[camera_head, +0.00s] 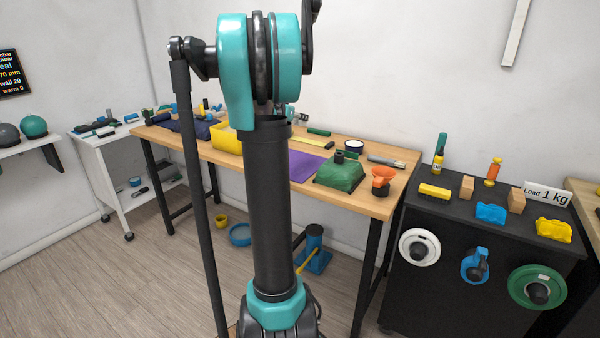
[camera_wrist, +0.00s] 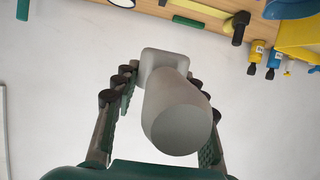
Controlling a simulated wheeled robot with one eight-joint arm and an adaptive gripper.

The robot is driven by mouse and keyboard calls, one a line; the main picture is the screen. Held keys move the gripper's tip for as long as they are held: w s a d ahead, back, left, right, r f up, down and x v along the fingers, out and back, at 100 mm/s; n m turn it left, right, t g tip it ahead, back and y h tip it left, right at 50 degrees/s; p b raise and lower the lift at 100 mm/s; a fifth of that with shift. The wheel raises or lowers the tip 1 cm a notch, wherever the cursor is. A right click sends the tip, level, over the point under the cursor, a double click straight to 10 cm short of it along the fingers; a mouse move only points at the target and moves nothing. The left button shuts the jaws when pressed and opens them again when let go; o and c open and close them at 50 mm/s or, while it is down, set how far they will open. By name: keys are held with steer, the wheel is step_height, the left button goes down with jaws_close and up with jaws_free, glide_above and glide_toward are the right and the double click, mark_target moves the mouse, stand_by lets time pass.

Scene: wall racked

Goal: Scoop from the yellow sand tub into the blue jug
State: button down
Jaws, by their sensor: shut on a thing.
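My gripper (camera_wrist: 160,78) is shut on a pale grey scoop-like thing (camera_wrist: 176,122) with a rounded block at its far end and a wide round part towards the camera. Whether it holds sand cannot be told. The yellow tub (camera_head: 226,139) stands on the wooden bench, partly behind my arm. A yellow container, likely the same tub, shows at the upper right of the wrist view (camera_wrist: 302,36), apart from the gripper. A blue shape (camera_wrist: 290,9) shows beside it, but I cannot tell if it is the jug. My arm hides part of the bench and the gripper in the head view.
The wooden bench (camera_head: 350,200) also holds a purple mat (camera_head: 303,166), a green bag-like thing (camera_head: 339,171) and an orange funnel (camera_head: 384,174). A black cabinet (camera_head: 450,270) stands at the right. A blue stand (camera_head: 315,250) is on the floor; the floor at front left is clear.

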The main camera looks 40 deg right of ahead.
step_height(320, 180, down, 20)
steer(key=shift+r, duration=0.15)
stand_by(0.4)
steer(key=c, duration=0.9)
jaws_free()
steer(key=shift+o, duration=0.2)
steer(key=shift+f, duration=0.2)
steer(key=w+v, duration=0.1)
steer(key=v, duration=1.6)
steer(key=s+a+f+n+y, duration=0.4)
steer(key=s+a, duration=0.3)
steer(key=a, duration=0.3)
steer(key=s+a+f+n+g+y, duration=0.1)
steer(key=s+a+f+n+y, duration=0.3)
steer(key=s+a, duration=0.4)
steer(key=s+a+f+n+y, duration=0.4)
steer(key=s+a, duration=0.4)
steer(key=a, duration=0.4)
steer(key=shift+f+n, duration=0.5)
steer(key=shift+f, duration=0.4)
